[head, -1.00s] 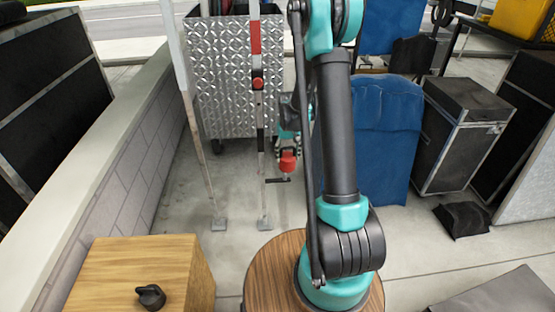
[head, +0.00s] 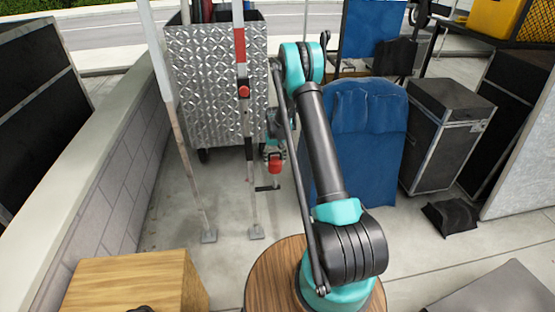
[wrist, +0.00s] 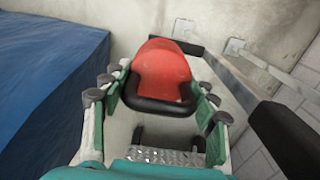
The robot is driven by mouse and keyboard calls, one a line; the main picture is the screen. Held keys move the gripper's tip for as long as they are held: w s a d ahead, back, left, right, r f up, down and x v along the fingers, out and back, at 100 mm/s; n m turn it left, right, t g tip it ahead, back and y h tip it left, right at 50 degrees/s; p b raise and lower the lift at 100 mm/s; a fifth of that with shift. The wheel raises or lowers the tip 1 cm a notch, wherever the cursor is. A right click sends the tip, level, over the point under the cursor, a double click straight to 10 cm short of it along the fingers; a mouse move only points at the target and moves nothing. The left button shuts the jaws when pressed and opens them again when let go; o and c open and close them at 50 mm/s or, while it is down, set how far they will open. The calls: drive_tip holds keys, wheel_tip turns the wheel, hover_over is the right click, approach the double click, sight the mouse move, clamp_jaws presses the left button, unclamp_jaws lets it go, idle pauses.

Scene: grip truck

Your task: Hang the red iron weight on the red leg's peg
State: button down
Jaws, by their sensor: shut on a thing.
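The red iron weight (head: 275,165) is in my gripper (head: 275,152), to the right of the red-banded leg (head: 239,46) in the head view. In the wrist view the weight (wrist: 163,72) sits between the fingers of my gripper (wrist: 158,95), its black handle (wrist: 160,105) toward the camera. A dark peg-like bar (head: 267,188) sticks out right from low on the leg, a little below the weight in the head view. The bar (wrist: 190,45) also shows beyond the weight in the wrist view, partly hidden by it. I cannot tell whether they touch.
A pale leg (head: 180,140) stands left of the red-banded leg, beside a low wall (head: 110,180). A diamond-plate metal cart (head: 200,90) is behind them. A blue covered thing (head: 355,145) stands right of my arm. A wooden box (head: 130,285) is at front left.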

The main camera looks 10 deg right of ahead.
drive_tip(key=shift+w+a+f, duration=0.1)
drive_tip(key=shift+f, duration=0.15)
drive_tip(key=shift+f, duration=5.5)
drive_tip(key=shift+f, duration=0.4)
drive_tip(key=shift+c, duration=2)
unclamp_jaws()
